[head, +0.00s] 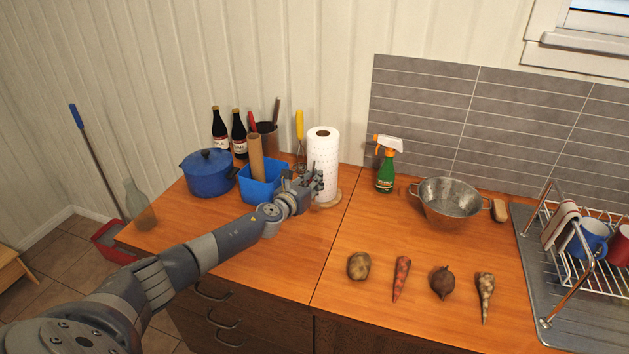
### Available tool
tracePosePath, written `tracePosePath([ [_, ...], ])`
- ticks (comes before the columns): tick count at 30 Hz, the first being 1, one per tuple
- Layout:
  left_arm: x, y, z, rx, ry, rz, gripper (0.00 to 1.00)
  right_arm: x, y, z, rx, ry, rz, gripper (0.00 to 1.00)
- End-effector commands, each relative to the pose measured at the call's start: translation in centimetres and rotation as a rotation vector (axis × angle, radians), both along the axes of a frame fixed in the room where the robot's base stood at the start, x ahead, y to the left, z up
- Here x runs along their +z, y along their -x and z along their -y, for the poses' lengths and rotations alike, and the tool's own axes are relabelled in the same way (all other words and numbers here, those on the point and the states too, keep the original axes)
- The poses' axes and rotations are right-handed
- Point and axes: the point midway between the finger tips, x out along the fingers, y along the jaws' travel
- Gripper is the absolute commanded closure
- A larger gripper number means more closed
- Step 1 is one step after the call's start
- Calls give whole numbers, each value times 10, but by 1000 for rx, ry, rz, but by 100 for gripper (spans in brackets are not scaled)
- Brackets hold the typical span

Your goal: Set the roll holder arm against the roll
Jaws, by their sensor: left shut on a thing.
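The white paper roll (323,155) stands upright on a round wooden base (331,199) near the back of the counter. My left gripper (314,182) reaches in from the left and is at the lower left front of the roll. Its fingers are shut on the thin roll holder arm beside the roll. The fingers hide most of this arm, and I cannot tell whether it touches the roll. My right gripper is not in view.
A blue bin (262,184), a blue pot (208,174) and dark bottles (239,137) crowd the left. A spray bottle (386,172) and a colander (449,201) stand right of the roll. Vegetables (442,283) lie in front. The counter between roll and vegetables is clear.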

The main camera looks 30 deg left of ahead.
Motion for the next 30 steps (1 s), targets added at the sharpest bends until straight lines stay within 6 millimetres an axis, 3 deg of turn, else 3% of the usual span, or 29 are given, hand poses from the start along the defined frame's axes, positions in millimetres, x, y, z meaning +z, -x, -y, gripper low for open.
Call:
tracePosePath([
  [1, 10, -2, -5, 10, -3, 15, 100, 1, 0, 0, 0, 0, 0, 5],
  [26, 10, -2, -6, 11, -3, 15, 100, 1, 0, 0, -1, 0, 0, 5],
  [27, 10, -2, -6, 11, -3, 15, 77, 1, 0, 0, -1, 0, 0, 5],
  [30, 8, -2, -5, 9, -2, 12, 61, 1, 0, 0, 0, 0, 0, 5],
])
